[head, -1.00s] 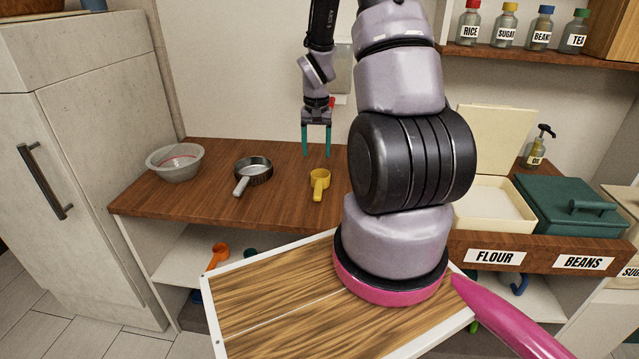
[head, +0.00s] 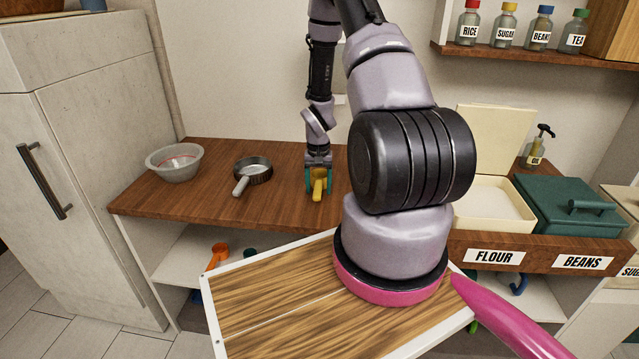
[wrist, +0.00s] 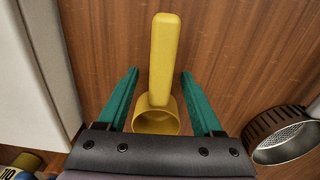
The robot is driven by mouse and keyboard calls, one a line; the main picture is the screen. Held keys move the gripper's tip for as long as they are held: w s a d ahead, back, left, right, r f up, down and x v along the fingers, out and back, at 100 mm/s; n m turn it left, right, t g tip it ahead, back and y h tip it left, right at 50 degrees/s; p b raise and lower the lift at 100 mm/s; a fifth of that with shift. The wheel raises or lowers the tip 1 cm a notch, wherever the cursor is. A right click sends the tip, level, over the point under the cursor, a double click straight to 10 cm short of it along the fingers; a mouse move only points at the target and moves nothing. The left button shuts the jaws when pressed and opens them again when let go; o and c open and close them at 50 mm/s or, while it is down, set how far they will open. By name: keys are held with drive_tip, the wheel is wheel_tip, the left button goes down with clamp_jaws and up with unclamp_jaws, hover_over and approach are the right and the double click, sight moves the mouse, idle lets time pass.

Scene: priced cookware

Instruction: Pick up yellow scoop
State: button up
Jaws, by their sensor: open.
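The yellow scoop (head: 318,187) lies on the brown wooden counter, its handle pointing toward the front in the head view. In the wrist view the yellow scoop (wrist: 158,75) shows its handle at the top and its cup at the bottom, between the fingers. My gripper (head: 319,188) is lowered over the scoop with its teal fingers on either side. In the wrist view my gripper (wrist: 159,74) is open, with a gap between each finger and the scoop. The palm hides part of the cup.
A metal strainer-like pan (head: 254,171) and a translucent bowl (head: 175,163) stand to the left on the counter (head: 205,205). A cream bin (head: 493,219) and a green lidded box (head: 572,223) are to the right. An orange scoop (head: 217,257) is on the shelf below.

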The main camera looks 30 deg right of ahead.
drive_tip(key=shift+f, duration=0.35)
clamp_jaws()
drive_tip(key=shift+r, duration=0.1)
